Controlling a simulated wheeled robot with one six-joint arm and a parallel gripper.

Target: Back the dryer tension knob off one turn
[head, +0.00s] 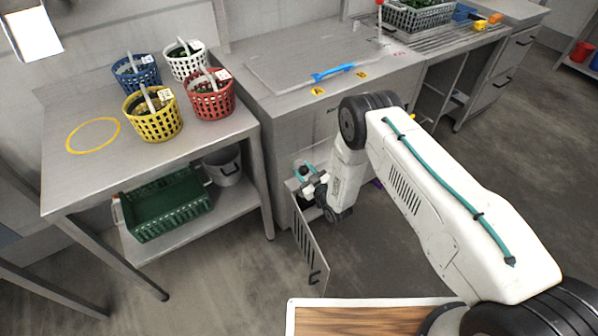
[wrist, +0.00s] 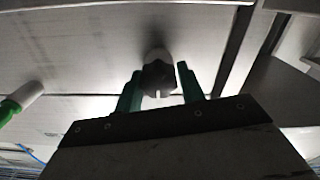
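The dark tension knob (wrist: 159,77) shows in the wrist view, with a pale pointer mark at its near end and a light round base behind it. It sits on a grey metal surface. The two green fingers of my gripper (wrist: 160,88) stand on either side of it, very close; I cannot tell whether both press on it. In the head view my gripper (head: 310,180) reaches low into the opening under the counter, behind an open door (head: 310,245). The knob is not visible there.
A green-and-white part (wrist: 20,102) lies left in the wrist view. In the head view, a left table (head: 70,185) bears blue, white, yellow and red baskets, with a green crate (head: 168,212) below. The counter (head: 290,75) holds a blue tool (head: 332,72).

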